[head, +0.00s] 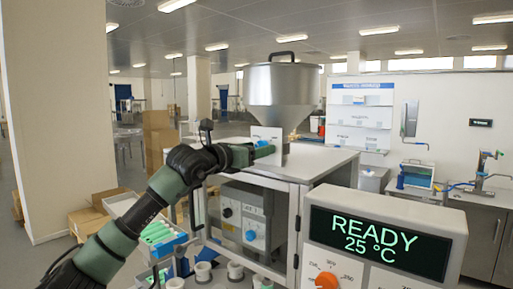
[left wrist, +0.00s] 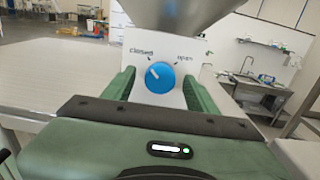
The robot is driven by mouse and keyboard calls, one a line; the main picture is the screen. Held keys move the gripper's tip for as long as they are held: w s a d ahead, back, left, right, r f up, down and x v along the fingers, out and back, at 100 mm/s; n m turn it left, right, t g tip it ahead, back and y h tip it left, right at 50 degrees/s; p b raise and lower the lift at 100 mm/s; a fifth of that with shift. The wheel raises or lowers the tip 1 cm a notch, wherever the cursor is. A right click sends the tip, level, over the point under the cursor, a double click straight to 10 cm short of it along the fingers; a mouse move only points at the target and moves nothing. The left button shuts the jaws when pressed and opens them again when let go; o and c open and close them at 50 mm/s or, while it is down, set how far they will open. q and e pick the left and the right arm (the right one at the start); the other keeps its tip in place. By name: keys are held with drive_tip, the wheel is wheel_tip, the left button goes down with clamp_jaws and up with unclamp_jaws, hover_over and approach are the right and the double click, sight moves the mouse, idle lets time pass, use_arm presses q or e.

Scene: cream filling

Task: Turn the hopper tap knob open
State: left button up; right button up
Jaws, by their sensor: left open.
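The steel hopper (head: 282,92) stands on the machine with a white plate (head: 262,133) below it. The round blue tap knob (left wrist: 160,77) is on this plate, between the words "closed" at left and "open" at right. Its white mark points up and left, toward "closed". In the head view the knob (head: 264,150) is partly hidden by my left gripper (head: 254,152). My left gripper is open, with one green finger (left wrist: 160,90) on each side of the knob. A gap seems to show beside the knob; contact is not visible. My right gripper is not in view.
The machine's flat top (head: 325,160) extends right of the plate. A display box (head: 375,240) reading READY 25 °C with an orange dial stands at front right. A tray of green items (head: 158,232) and cardboard boxes (head: 157,140) are at left.

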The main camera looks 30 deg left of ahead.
use_arm(q)
clamp_jaws()
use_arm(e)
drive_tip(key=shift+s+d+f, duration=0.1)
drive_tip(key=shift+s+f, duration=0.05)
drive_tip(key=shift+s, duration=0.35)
use_arm(q)
drive_tip(key=shift+m, duration=0.3)
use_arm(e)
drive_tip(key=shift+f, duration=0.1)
use_arm(q)
drive_tip(key=m+b, duration=0.1)
drive_tip(key=m, duration=0.1)
drive_tip(key=shift+m, duration=0.3)
drive_tip(key=m+b, duration=0.1)
drive_tip(key=m, duration=0.3)
drive_tip(key=shift+m, duration=0.3)
drive_tip(key=m, duration=0.5)
drive_tip(key=shift+b, duration=0.3)
drive_tip(key=m, duration=0.5)
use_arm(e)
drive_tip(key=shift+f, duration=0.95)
use_arm(q)
drive_tip(key=shift+m, duration=0.3)
